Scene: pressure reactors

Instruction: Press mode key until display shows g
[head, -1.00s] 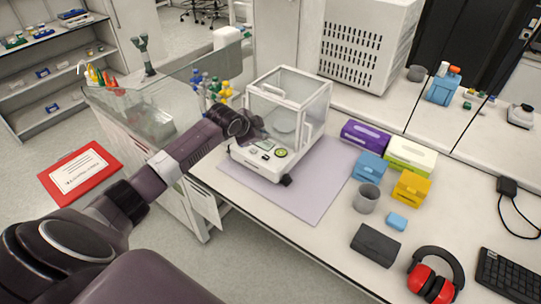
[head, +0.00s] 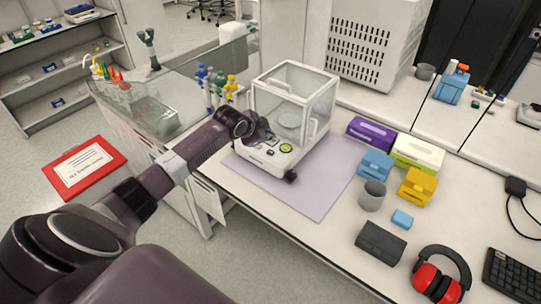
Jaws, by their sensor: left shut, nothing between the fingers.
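The analytical balance (head: 292,98) with its glass draft shield stands on a lilac mat (head: 322,190) at the bench's left end. Its front panel has a small display (head: 270,153) and keys, with a round green-ringed key (head: 286,148) on the right. The display reading and key labels are too small to read. My left gripper (head: 262,136) is shut and empty, at the left of the front panel just over the keys. My arm hides part of the panel, and I cannot tell whether the fingertips touch a key. My right gripper is not in view.
Coloured pipettes (head: 215,83) stand behind my left arm. Purple (head: 370,132), blue, green and yellow boxes, a grey cup (head: 372,195) and a dark case (head: 381,242) stand right of the mat. Red earmuffs (head: 440,275) lie at front right.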

